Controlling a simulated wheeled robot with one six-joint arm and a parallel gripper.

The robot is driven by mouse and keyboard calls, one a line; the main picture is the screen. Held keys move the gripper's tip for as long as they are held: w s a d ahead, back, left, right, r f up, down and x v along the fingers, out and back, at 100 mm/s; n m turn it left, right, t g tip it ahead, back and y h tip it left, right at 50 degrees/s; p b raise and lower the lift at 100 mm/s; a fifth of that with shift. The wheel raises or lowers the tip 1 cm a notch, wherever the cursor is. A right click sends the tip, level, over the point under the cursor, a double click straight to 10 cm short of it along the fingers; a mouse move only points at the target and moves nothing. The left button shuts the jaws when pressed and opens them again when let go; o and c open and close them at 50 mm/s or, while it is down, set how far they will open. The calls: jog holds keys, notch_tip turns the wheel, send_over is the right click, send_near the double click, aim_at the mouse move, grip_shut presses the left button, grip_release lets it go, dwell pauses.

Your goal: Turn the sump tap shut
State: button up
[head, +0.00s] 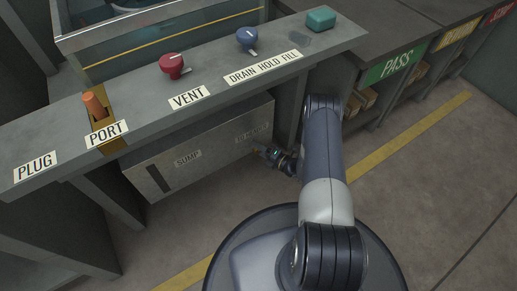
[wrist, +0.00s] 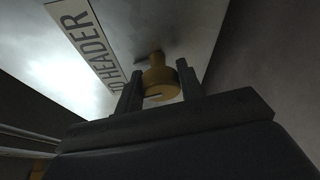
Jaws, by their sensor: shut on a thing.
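The sump tap (wrist: 158,80) is a brass-yellow round knob on the face of the sump box, beside a label ending in "HEADER", in the wrist view. A thin pale line marks its near end. My gripper (wrist: 160,79) has one dark finger on each side of the knob and is shut on it. In the head view my gripper (head: 276,156) is at the right end of the grey sump box (head: 215,148), below the "TO HEADER" label.
A counter (head: 130,122) overhangs the sump box. It carries an orange plug (head: 94,105) at PORT, a red vent knob (head: 173,65), a blue knob (head: 247,39) and a teal block (head: 320,18). Shelves with a PASS sign (head: 397,63) stand right. The right floor is clear.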

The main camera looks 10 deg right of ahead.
jog(key=shift+m+t+y, duration=0.3)
jog(key=shift+m, duration=0.7)
jog(key=o, duration=1)
jog(key=p+v, duration=0.3)
jog(key=v, duration=0.7)
jog(key=shift+s+d+f, duration=0.1)
jog(key=shift+s+d, duration=0.15)
jog(key=shift+d, duration=0.05)
jog(key=shift+w, duration=0.1)
